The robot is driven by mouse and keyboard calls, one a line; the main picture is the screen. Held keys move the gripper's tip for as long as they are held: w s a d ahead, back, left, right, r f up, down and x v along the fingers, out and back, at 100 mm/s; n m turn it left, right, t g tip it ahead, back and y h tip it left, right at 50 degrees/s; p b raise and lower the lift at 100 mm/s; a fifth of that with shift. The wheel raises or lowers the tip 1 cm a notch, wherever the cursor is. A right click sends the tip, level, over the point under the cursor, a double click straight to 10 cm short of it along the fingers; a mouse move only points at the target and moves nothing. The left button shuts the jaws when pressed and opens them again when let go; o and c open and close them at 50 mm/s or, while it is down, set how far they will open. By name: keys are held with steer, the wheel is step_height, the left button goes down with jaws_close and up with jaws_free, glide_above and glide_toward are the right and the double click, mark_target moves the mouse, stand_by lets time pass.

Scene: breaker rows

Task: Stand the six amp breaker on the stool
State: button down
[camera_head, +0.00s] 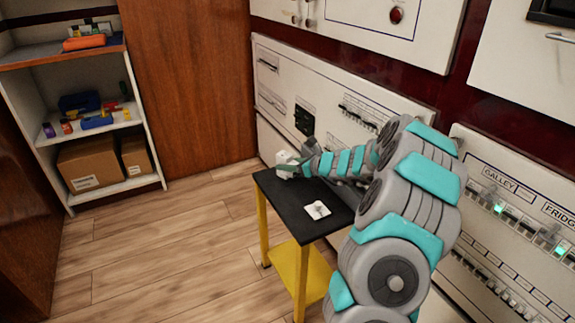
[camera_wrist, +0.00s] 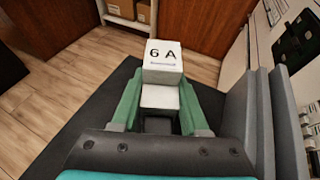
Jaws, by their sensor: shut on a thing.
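The six amp breaker is a white block marked "6 A" (camera_wrist: 163,57) in the wrist view. It sits between the two green fingers of my gripper (camera_wrist: 160,88), which is shut on it. In the head view the white breaker (camera_head: 284,157) shows at the end of my gripper (camera_head: 289,169), over the far end of the stool. The stool has a black top (camera_head: 285,197) and yellow legs. I cannot tell whether the breaker touches the top. The breaker's lower part is partly hidden by my gripper.
A small white square item (camera_head: 317,210) lies on the stool top near its front. White breaker panels (camera_head: 345,105) line the wall at right. A shelf (camera_head: 95,132) with tools and boxes stands at far left. The wooden floor left of the stool is clear.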

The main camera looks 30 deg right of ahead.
steer(key=shift+c, duration=2.1)
jaws_free()
steer(key=shift+f, duration=0.1)
